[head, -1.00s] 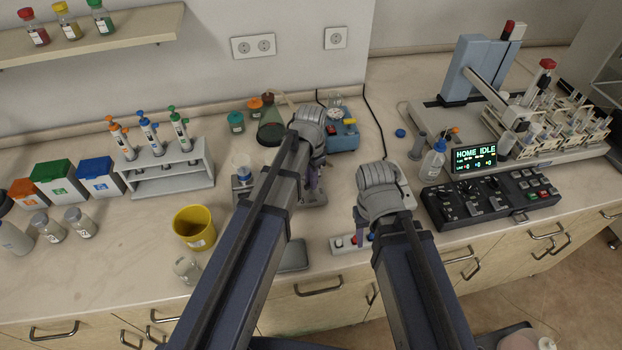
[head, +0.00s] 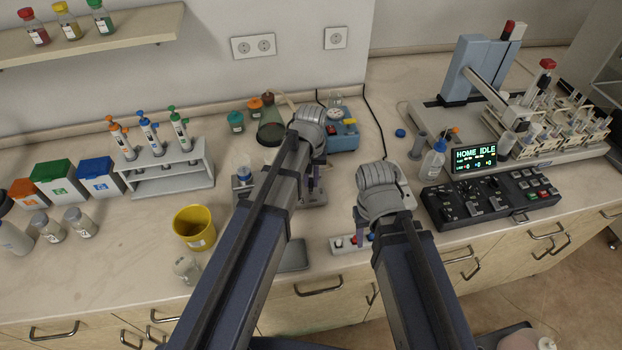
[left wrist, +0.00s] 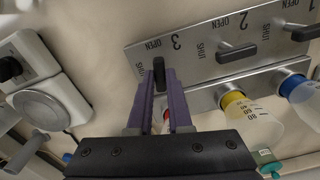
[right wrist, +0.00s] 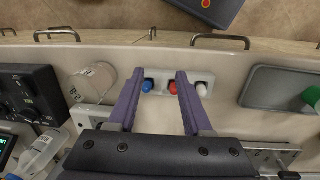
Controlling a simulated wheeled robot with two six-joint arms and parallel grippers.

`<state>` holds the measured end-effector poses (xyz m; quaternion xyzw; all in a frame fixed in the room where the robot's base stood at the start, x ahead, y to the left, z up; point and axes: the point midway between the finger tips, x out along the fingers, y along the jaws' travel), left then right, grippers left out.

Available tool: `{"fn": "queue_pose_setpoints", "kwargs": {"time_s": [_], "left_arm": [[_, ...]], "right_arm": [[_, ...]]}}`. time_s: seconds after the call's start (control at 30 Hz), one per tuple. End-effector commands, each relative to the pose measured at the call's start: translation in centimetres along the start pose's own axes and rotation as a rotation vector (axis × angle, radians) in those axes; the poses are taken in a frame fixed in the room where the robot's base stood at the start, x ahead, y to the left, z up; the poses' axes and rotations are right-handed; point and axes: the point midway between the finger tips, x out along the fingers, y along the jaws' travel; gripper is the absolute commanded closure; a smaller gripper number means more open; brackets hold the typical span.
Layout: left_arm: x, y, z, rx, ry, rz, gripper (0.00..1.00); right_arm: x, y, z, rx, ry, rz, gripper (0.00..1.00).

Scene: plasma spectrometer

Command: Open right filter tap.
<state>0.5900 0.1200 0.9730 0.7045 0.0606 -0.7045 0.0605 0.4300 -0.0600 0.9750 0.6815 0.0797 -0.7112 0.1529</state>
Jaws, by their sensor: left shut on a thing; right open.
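A grey filter manifold (left wrist: 190,65) carries numbered taps 3, 2 and 1 with OPEN and SHUT marks; it shows upside down in the left wrist view. My left gripper (left wrist: 161,78) is shut on the black handle of tap 3 (left wrist: 159,66), which lies across the panel, pointing towards its OPEN mark. The handle of tap 2 (left wrist: 236,52) lies along the panel, towards SHUT. Tap 1 (left wrist: 305,33) is partly cut off. In the head view my left gripper (head: 314,188) and arm hide most of the manifold. My right gripper (right wrist: 156,80) is open and empty.
A switch strip (right wrist: 205,76) with blue, red and white buttons lies below my right gripper. A blue pump (head: 343,138) stands behind my left gripper. A yellow bucket (head: 195,230) stands left of my left arm. A control panel (head: 490,200) is at right.

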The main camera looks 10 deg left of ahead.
Motion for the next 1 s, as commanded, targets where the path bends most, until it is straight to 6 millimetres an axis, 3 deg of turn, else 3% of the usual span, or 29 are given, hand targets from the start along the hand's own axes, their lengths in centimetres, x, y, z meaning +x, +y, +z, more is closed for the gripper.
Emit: {"fn": "queue_pose_setpoints", "kwargs": {"time_s": [0.4,1.0], "left_arm": [[0.01,-0.01,0.03,-0.202,0.000,0.000,1.00],[0.01,-0.01,0.04,-0.242,-0.001,0.000,1.00]], "right_arm": [[0.01,0.00,0.00,0.000,0.000,0.000,0.50],[0.01,0.00,0.00,0.000,0.000,0.000,0.50]]}}
